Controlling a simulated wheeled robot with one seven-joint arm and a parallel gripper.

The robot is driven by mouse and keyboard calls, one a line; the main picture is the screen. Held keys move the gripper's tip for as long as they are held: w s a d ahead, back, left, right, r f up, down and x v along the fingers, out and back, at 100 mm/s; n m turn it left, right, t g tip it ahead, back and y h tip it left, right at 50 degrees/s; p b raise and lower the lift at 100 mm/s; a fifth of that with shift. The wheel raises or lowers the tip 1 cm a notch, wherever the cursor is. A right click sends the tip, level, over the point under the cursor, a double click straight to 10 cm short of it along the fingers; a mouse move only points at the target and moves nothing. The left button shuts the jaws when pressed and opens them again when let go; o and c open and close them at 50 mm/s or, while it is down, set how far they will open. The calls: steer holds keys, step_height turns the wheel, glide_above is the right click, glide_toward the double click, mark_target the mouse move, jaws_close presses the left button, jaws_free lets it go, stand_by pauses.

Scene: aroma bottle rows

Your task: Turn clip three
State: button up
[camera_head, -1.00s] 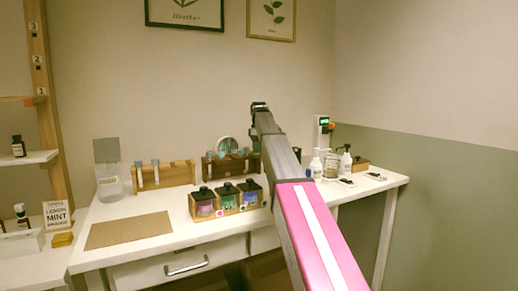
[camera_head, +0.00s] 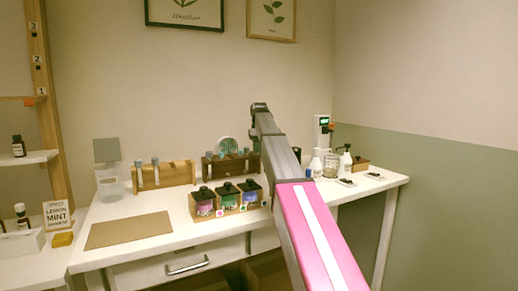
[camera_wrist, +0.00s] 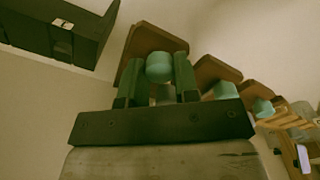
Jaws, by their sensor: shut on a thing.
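My gripper (camera_wrist: 158,88) shows in the wrist view with its two dark fingers closed around a teal rounded piece (camera_wrist: 160,67). A brown slab (camera_wrist: 140,42) stands right behind this piece. More brown slabs with teal pieces (camera_wrist: 224,90) run in a row to the right. I cannot tell from markings which one is clip three. In the head view a dark brown rack (camera_head: 218,170) with several teal-topped pieces stands at the back of the white table, left of my arm. My gripper is hidden there behind my arm.
A wooden box with dark-lidded jars (camera_head: 227,201) stands in front of the rack. A lighter wooden rack with tubes (camera_head: 165,175) is to its left. White pump bottles (camera_head: 316,165) and a glass jar (camera_head: 331,166) stand right of my arm. The brown mat (camera_head: 130,229) is bare.

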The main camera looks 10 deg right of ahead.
steer(key=m, duration=0.8)
steer(key=shift+m, duration=0.4)
steer(key=m, duration=0.4)
steer(key=shift+m, duration=1.9)
steer(key=o, duration=0.9)
